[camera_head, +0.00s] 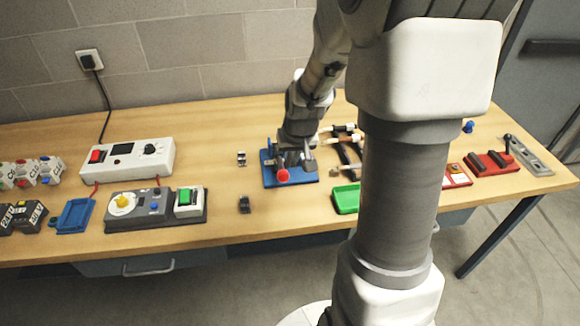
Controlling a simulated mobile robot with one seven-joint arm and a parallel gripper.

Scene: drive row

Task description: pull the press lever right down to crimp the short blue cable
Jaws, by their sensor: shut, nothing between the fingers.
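The press (312,178) has a blue base and grey metal parts and stands at the middle of the bench. Its lever ends in a red knob (283,176), which shows low at the front, close to the base. My gripper (292,157) points down over the press, just behind the red knob, and is shut with nothing held. The fingertips blend with the grey parts of the press, so I cannot tell whether they touch the lever. I cannot make out the short blue cable; my arm and the press may hide it.
Tools with dark and pale handles (347,150) lie right of the press, with a green tray (346,198) in front. A white power unit (127,160) and a grey panel (150,208) stand further left. My arm hides much of the right side.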

